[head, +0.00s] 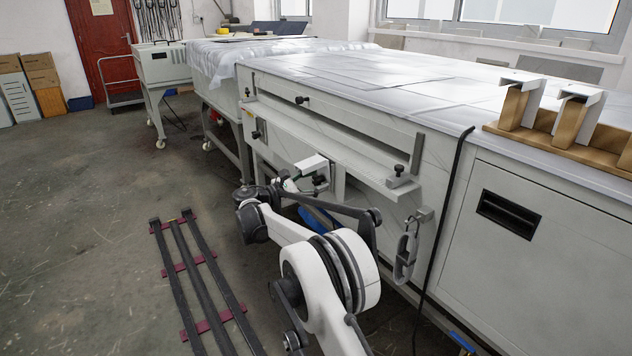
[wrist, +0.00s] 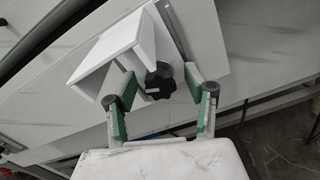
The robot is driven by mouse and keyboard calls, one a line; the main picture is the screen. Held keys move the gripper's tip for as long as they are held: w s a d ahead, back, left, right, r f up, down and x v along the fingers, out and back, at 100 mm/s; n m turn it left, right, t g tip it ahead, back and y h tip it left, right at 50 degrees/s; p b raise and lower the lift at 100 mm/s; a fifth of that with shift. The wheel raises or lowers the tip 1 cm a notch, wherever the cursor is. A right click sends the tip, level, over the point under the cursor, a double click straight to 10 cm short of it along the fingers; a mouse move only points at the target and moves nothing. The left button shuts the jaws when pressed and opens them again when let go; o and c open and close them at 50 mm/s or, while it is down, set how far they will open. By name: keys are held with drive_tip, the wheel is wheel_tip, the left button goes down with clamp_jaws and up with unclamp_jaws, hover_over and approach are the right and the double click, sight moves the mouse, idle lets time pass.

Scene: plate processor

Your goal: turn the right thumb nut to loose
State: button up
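The right thumb nut (head: 398,170) is a black knob on a pale bracket at the right end of the processor's front ledge. My gripper (wrist: 161,84) is open there, with green-padded fingers on either side of the knob in the picture. No contact shows; the depth between fingertips and knob is hard to tell.
Other black knobs (head: 302,100) (head: 256,135) sit further left on the machine's front. The ledge (head: 320,148) runs along it. A black cable (head: 452,190) and a hanging grey handle (head: 404,258) are at right. A dark rail frame (head: 190,262) lies on the floor.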

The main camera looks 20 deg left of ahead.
drive_tip(key=v, duration=1.2)
drive_tip(key=shift+d, duration=0.15)
idle(0.3)
